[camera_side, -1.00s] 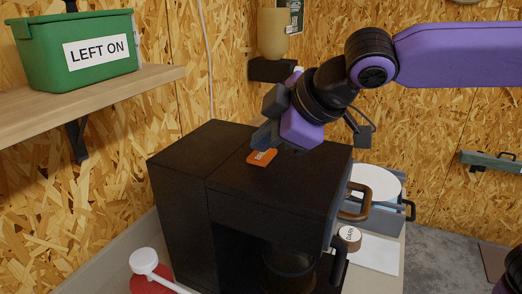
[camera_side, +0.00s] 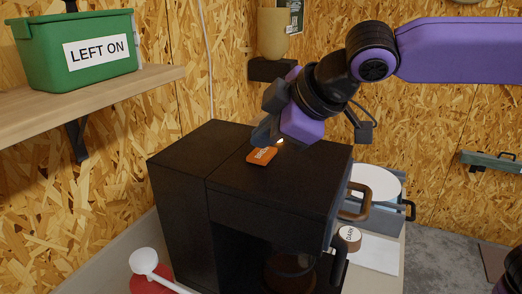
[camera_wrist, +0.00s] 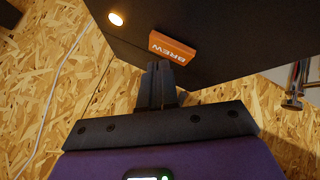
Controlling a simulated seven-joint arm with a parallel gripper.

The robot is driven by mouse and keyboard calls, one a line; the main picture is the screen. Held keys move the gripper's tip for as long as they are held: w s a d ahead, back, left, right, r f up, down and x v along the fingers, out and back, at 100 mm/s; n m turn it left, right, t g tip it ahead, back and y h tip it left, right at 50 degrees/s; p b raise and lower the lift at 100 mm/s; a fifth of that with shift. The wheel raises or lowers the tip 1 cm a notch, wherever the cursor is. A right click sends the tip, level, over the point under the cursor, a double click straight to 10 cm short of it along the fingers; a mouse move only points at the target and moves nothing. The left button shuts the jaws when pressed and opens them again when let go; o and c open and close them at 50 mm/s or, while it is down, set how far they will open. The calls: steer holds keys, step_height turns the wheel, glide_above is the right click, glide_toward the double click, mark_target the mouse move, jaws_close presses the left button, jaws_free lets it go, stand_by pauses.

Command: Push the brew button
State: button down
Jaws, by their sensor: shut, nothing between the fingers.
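The orange brew button (camera_side: 262,156), lettered BREW, is on top of the black coffee machine (camera_side: 270,185). It also shows in the wrist view (camera_wrist: 173,47), where the dark machine top (camera_wrist: 225,30) fills the upper right. My gripper (camera_side: 262,140) is shut and empty, its fingertips just above and behind the button in the side view. In the wrist view the shut fingers (camera_wrist: 160,72) end close to the button's edge. I cannot tell whether they touch it. A small lamp (camera_wrist: 116,18) on the machine glows warm white. A glass carafe (camera_side: 288,270) sits in the machine's front opening.
A green bin (camera_side: 75,85) labelled LEFT ON stands on the wooden shelf at left. A white scoop (camera_side: 145,261) lies at front left. The particle-board wall is behind.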

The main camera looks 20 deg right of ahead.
mark_target(266, 155)
steer(key=shift+r, duration=3)
steer(key=s+d+f+m+g, duration=0.1)
steer(key=s+d+f+m, duration=0.1)
steer(key=s+d, duration=0.1)
steer(key=s+d+f+m+g+y, duration=0.1)
steer(key=s+d+f+m, duration=0.1)
steer(key=s+d+m, duration=0.1)
steer(key=s+d+f+m+g+y, duration=0.1)
steer(key=s+d+f+m, duration=0.1)
steer(key=s, duration=0.3)
steer(key=shift+d+f+g, duration=0.3)
steer(key=shift+d+g, duration=0.1)
steer(key=shift+d, duration=0.45)
steer(key=s+d+f+n+g+h, duration=0.2)
steer(key=s+d+f+h, duration=0.1)
steer(key=s+d+f, duration=0.4)
steer(key=s+d+f+n+g+h, duration=0.2)
steer(key=s+d+f, duration=0.5)
steer(key=d+f, duration=0.5)
steer(key=d+n, duration=0.1)
steer(key=d, duration=0.2)
steer(key=shift+s+f+h, duration=0.3)
steer(key=shift+s+h, duration=0.1)
